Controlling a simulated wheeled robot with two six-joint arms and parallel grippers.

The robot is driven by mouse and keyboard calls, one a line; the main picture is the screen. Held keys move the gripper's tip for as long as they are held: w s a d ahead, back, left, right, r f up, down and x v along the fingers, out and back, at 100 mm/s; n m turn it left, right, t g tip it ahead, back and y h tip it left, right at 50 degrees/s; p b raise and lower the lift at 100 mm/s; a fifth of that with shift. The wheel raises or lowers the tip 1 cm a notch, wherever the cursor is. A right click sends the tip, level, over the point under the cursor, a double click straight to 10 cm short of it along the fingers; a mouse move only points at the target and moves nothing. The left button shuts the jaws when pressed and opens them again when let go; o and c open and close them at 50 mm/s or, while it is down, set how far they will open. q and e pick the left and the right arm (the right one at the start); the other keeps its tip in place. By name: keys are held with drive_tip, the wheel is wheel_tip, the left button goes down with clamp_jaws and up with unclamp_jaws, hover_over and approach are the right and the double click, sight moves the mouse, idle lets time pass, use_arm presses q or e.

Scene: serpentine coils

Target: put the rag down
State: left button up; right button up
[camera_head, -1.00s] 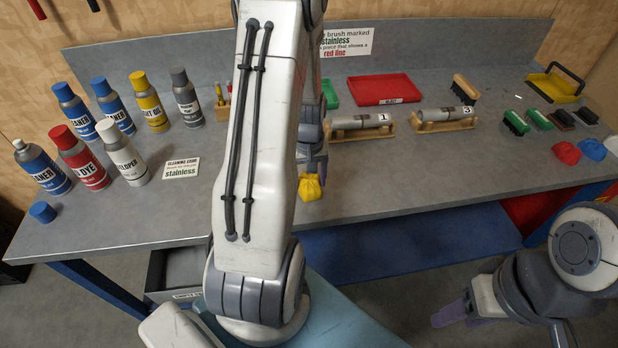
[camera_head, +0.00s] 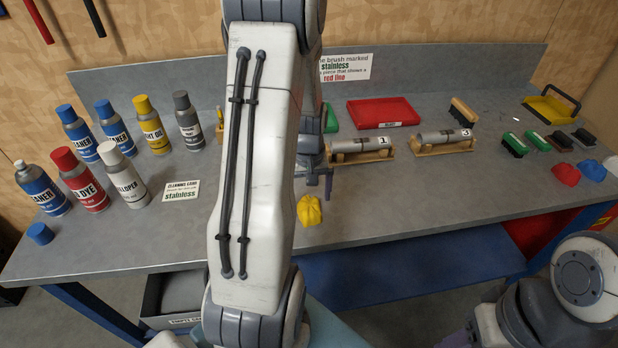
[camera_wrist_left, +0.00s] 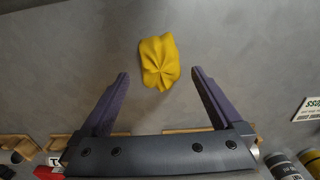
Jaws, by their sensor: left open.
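The yellow rag (camera_head: 310,210) lies crumpled on the grey bench top near its front edge. In the left wrist view the rag (camera_wrist_left: 158,62) lies just beyond the fingertips, centred between their lines, with bare bench around it. My left gripper (camera_head: 318,182) is just behind the rag in the head view, partly hidden by my arm. In the left wrist view my left gripper (camera_wrist_left: 160,82) has its fingers wide apart with nothing held. My right gripper (camera_head: 456,338) is only partly seen at the bottom edge, below the bench, and its fingers are not clear.
Several spray cans (camera_head: 85,178) stand at the left, near a small stainless sign (camera_head: 181,191). Pipe pieces on wooden stands (camera_head: 360,157), a red tray (camera_head: 383,112) and several brushes (camera_head: 514,144) are behind and to the right. Red (camera_head: 566,173) and blue rags (camera_head: 592,170) lie at the right.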

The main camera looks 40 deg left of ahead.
sight(309, 204)
use_arm(q)
wheel_tip(309, 204, up, 8)
drive_tip(key=shift+r+b, duration=0.2)
drive_tip(key=shift+b, duration=0.15)
drive_tip(key=s+d+r+m, duration=0.25)
drive_tip(key=d+m, duration=0.55)
drive_tip(key=d, duration=1.1)
drive_tip(key=s+d+r+m+h, duration=0.1)
drive_tip(key=s+d+m, duration=0.8)
drive_tip(key=s, duration=0.5)
drive_tip(key=shift+d+r, duration=0.15)
drive_tip(key=shift+d, duration=1.25)
drive_tip(key=shift+w, duration=0.1)
